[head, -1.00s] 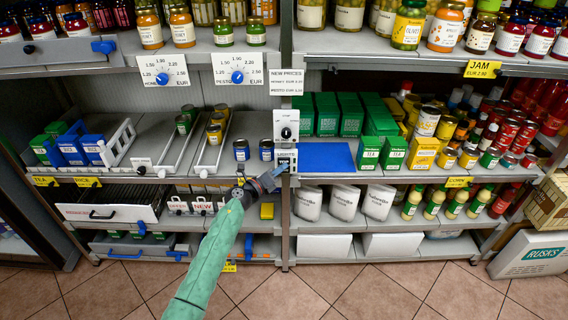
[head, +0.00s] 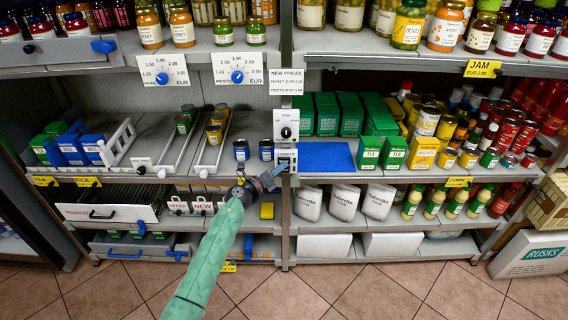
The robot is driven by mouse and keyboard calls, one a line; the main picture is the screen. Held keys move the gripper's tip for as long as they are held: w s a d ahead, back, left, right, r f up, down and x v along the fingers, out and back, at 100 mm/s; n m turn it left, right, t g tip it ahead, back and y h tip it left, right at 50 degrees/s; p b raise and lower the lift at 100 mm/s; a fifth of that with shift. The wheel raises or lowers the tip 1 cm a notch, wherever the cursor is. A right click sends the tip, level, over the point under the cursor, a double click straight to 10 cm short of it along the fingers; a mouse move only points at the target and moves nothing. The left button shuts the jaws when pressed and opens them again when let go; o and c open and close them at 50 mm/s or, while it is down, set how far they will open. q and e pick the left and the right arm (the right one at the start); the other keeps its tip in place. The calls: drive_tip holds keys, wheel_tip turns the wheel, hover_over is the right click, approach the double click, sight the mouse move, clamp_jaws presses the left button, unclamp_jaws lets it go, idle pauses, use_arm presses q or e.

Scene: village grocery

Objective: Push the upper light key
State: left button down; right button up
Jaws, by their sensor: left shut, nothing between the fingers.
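A white switch panel (head: 286,152) is fixed to the post between the two shelf bays, just under a white box with a black dial (head: 286,131). My left gripper (head: 281,169) is shut and empty. The keys are too small to tell apart, and I cannot tell whether the fingertips touch one. My right gripper is not in view.
A blue mat (head: 326,156) lies on the shelf to the right. A yellow block (head: 267,211) sits on the lower shelf near my left wrist.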

use_arm(q)
drive_tip(key=shift+w, duration=0.25)
drive_tip(key=shift+s, duration=0.5)
idle(0.3)
drive_tip(key=s+p, duration=0.2)
drive_tip(key=s, duration=0.4)
drive_tip(key=shift+p, duration=0.4)
idle(0.4)
